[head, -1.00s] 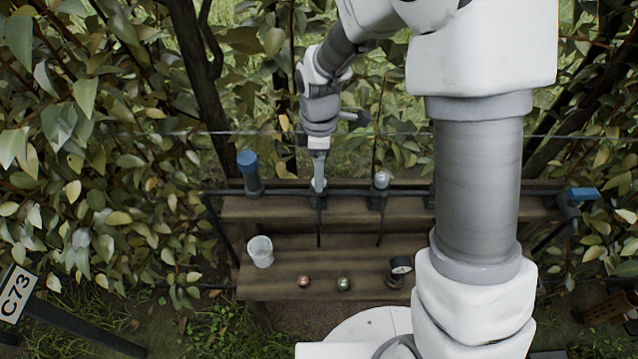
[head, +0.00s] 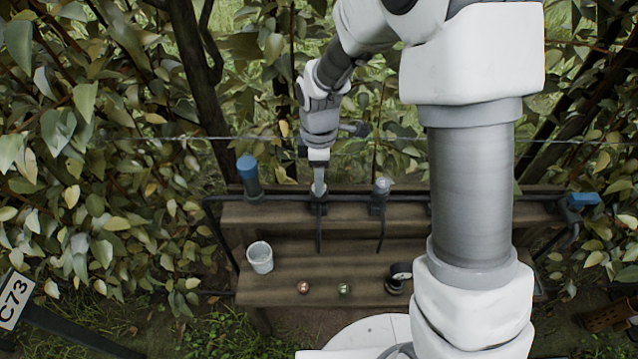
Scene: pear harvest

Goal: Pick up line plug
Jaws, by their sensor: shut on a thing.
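My gripper (head: 319,189) points straight down at the left of two upright fittings on the dark pipe along the back of the wooden bench. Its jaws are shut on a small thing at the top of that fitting. The thing is almost wholly hidden by the fingers; from its place I take it to be the line plug. A dark thin tube (head: 318,236) hangs below this fitting. The right fitting (head: 381,187) has a pale, clear-looking top and a similar hanging tube.
On the bench (head: 275,285) stand a whitish cup (head: 260,257), a copper-coloured round piece (head: 303,288), a green one (head: 344,288) and a black gauge (head: 400,274). A blue-topped filter (head: 248,176) and a blue valve (head: 583,198) flank the pipe. A thin wire crosses behind my wrist.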

